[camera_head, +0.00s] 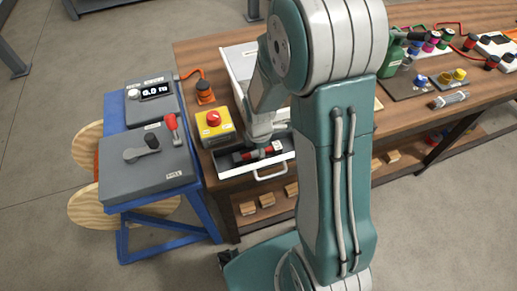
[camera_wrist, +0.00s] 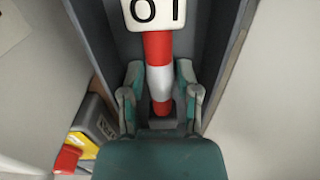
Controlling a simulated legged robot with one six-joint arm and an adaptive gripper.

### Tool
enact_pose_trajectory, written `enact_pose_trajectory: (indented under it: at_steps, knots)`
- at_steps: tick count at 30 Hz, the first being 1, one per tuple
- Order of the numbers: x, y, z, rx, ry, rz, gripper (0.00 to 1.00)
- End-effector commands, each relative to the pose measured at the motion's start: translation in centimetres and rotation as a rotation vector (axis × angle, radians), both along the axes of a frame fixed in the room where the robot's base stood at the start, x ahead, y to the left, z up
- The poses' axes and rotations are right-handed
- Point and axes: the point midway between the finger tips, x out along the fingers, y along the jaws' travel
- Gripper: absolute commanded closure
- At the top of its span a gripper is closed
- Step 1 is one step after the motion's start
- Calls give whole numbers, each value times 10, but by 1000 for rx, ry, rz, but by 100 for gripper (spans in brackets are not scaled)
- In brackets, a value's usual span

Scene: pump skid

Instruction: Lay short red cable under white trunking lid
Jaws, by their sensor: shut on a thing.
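My gripper (camera_wrist: 160,98) is shut on a red rod with a white band (camera_wrist: 159,80) in the wrist view. A white tag marked with black digits, cut off at the top edge, covers its far end. The rod lies in a narrow grey-walled drawer. A thin red cable (camera_head: 447,24) runs along the bench's far right. I cannot identify a white trunking lid.
A yellow box with a red button (camera_head: 214,123) stands left of the drawer. A blue stand (camera_head: 160,215) carries grey control boxes further left. A green bottle (camera_head: 392,55), dark boards with coloured plugs and a metal cylinder (camera_head: 449,99) occupy the wooden bench right of my arm.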

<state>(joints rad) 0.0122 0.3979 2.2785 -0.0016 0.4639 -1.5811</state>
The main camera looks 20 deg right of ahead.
Motion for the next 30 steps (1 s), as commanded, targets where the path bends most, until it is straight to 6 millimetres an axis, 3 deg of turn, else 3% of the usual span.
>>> enact_pose_trajectory:
  at_steps: [10, 11, 13, 23, 30]
  knots:
    - [0, 0, -2, 0, 1, 0, 100]
    - [0, 0, -2, 0, 0, 0, 49]
    - [0, 0, -2, 0, 0, 0, 18]
    - [1, 0, 0, 0, -2, 0, 18]
    - [2, 0, 31, 0, -8, 0, 18]
